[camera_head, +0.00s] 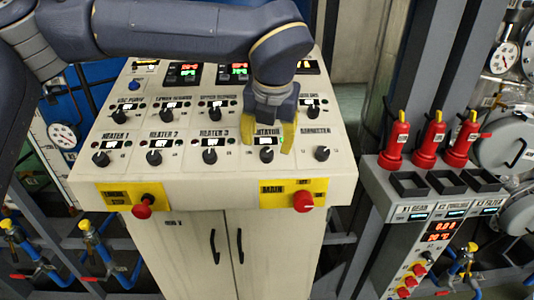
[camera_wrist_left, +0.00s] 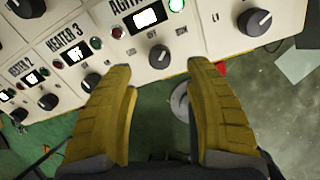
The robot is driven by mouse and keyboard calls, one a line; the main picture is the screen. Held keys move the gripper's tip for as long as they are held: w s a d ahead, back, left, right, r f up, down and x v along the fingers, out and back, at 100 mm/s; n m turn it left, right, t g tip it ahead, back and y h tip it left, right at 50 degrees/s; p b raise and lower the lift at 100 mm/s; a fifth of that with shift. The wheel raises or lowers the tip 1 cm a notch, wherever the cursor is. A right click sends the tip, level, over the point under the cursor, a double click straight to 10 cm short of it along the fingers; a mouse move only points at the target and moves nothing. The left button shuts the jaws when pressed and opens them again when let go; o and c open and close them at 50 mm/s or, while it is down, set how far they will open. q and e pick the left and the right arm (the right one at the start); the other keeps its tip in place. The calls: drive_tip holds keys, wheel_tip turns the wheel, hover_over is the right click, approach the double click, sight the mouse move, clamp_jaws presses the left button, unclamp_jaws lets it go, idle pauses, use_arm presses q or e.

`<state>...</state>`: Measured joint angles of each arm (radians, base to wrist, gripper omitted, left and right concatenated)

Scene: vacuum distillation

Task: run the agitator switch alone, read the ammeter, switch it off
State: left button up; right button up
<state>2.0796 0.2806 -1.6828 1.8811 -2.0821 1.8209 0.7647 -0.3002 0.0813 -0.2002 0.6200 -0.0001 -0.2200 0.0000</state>
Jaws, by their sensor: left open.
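The agitator switch is a black rotary knob (camera_head: 267,155) in the lower row of the sloped control panel (camera_head: 185,185), right of the heater 3 knob (camera_head: 210,156). My left gripper (camera_head: 268,138) is open above it, its yellow fingers to either side and partly covering the label. In the left wrist view the agitator knob (camera_wrist_left: 159,56) sits beyond the gap between the fingertips (camera_wrist_left: 160,75), with no visible contact. A green lamp (camera_wrist_left: 176,5) beside its white display (camera_wrist_left: 146,17) looks bright; the display's text is unreadable. I cannot identify the ammeter. My right gripper is out of view.
Neighbouring knobs stand close, including one to the right (camera_head: 322,154). A red main knob (camera_head: 303,201) and another red knob (camera_head: 143,206) project from the front.

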sight(267, 152)
use_arm(q)
drive_tip(key=shift+x, duration=3.1)
drive_tip(key=shift+c, duration=0.5)
clamp_jaws()
